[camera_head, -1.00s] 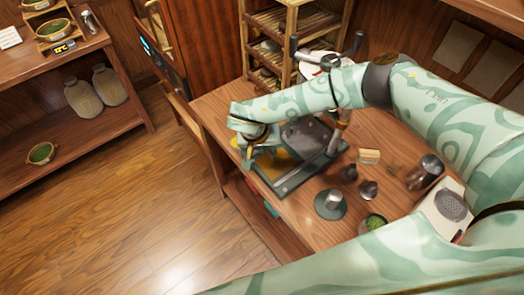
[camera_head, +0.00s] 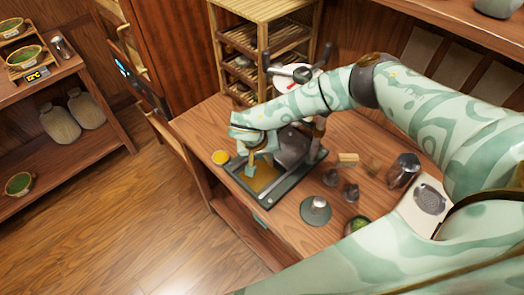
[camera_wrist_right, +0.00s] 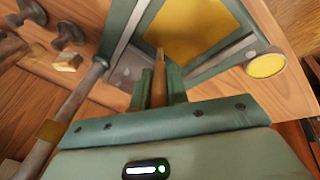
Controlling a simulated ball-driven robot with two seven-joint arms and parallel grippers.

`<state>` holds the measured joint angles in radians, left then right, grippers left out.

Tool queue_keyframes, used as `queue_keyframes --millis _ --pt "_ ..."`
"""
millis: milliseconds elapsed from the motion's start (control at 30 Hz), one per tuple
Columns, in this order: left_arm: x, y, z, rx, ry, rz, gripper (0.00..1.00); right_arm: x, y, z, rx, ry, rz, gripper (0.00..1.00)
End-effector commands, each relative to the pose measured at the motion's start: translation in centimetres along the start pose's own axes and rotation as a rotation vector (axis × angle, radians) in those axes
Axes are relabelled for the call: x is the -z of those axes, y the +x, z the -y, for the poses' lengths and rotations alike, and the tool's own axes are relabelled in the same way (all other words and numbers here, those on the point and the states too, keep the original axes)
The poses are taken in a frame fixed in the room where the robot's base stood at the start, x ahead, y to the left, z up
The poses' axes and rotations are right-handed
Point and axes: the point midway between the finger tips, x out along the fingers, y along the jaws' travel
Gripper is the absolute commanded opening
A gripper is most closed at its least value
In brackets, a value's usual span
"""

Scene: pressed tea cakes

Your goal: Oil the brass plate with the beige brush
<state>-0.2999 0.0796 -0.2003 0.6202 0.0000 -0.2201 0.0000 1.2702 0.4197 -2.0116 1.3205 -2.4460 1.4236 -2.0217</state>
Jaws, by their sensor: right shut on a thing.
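The brass plate (camera_head: 266,181) lies in the dark green frame of a press on the table. It also shows in the right wrist view (camera_wrist_right: 190,30), at the top. My right gripper (camera_head: 260,165) is over the plate, pointing down. In the right wrist view its fingers (camera_wrist_right: 160,82) are shut on the beige brush (camera_wrist_right: 158,72), a narrow tan piece between them. The brush tip shows against the plate's edge; I cannot tell whether it touches. A small round dish of yellow oil (camera_head: 220,157) stands left of the press, also in the wrist view (camera_wrist_right: 265,66). My left gripper is not in view.
The press (camera_head: 290,148) has a dark hinged plate and upright lever behind the brass plate. A metal cup on a round base (camera_head: 315,208), a wooden block (camera_head: 348,158) and dark knobs stand right of it. A rack (camera_head: 262,60) stands behind. The floor is clear at left.

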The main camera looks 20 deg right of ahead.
Motion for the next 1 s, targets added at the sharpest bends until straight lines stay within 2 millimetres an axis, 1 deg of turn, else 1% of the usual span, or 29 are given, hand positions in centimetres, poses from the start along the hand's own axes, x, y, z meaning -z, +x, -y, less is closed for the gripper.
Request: queue_keyframes --millis 133,400,567,900,1000 --pt "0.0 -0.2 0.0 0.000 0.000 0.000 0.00 -0.4 -0.3 0.6 0.001 -0.001 -0.001 0.00" --pt "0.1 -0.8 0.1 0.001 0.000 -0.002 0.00 -1.9 -1.4 2.4 0.002 -0.001 -0.001 0.00" --pt "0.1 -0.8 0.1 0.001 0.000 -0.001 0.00 -2.3 -1.5 2.8 0.002 0.000 -0.001 0.00" --pt "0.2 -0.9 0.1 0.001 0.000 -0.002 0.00 -4.1 -2.4 5.0 0.002 -0.002 -0.002 0.00" --pt "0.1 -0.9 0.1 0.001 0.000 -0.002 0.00 -4.3 -2.5 5.2 0.001 0.001 -0.001 0.00"
